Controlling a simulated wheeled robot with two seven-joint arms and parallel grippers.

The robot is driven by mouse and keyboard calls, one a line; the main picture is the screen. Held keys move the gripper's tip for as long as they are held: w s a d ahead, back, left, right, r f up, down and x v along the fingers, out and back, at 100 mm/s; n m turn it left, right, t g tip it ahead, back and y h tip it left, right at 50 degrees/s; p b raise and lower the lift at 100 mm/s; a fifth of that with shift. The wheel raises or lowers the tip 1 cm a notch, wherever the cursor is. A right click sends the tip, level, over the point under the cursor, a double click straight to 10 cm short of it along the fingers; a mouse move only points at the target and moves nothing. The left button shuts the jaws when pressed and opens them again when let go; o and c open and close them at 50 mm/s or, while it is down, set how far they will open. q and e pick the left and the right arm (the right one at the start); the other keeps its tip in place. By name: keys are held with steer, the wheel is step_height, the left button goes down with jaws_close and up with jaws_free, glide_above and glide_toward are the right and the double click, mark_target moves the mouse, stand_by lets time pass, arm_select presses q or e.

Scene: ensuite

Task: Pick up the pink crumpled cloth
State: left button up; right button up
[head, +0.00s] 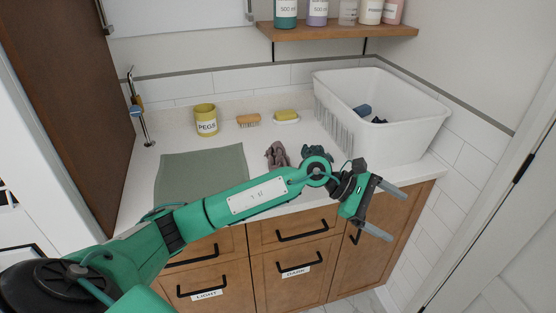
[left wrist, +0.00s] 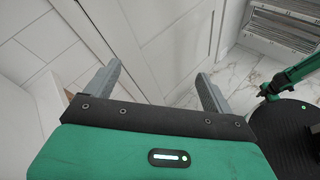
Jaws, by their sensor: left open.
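The pink crumpled cloth (head: 277,155) lies on the white counter in the head view, a dull mauve-pink heap right of the green mat. My left gripper (head: 388,211) is open and empty. It hangs in front of the counter's front edge, to the right of the cloth and apart from it. In the left wrist view the two grey fingers of my left gripper (left wrist: 158,88) stand wide apart with only wall and floor beyond. A dark teal crumpled cloth (head: 313,151) lies right of the pink one, partly hidden behind my left arm. My right gripper is not in view.
A white basket (head: 397,140) with dark items stands at the right. A yellow pegs pot (head: 205,120), a brush (head: 248,120) and a yellow sponge on a dish (head: 286,116) stand at the back. A grey-green mat (head: 190,172) lies left. Drawers with black handles are below.

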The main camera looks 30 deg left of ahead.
arm_select(q)
steer(key=w+a+f+m+y, duration=0.1)
steer(key=w+a+m+y, duration=0.25)
steer(key=a+y, duration=0.35)
steer(key=m+y, duration=0.3)
steer(key=y, duration=0.7)
glide_toward(279, 159)
steer(key=x, duration=0.2)
steer(key=p+x, duration=0.1)
steer(key=x, duration=0.1)
steer(key=shift+w+d+f, duration=0.1)
steer(key=shift+w+f, duration=0.15)
steer(key=shift+w, duration=0.05)
steer(key=shift+w+f, duration=0.1)
steer(key=shift+f, duration=0.35)
steer(key=x, duration=0.1)
steer(key=p+x, duration=0.1)
steer(key=x, duration=0.2)
steer(key=shift+s+a, duration=0.25)
steer(key=shift+s, duration=0.05)
steer(key=shift+w+a+f, duration=0.1)
steer(key=shift+w+f, duration=0.1)
steer(key=shift+f, duration=0.3)
steer(key=shift+c, duration=1.4)
steer(key=c, duration=0.7)
steer(key=shift+c, duration=0.4)
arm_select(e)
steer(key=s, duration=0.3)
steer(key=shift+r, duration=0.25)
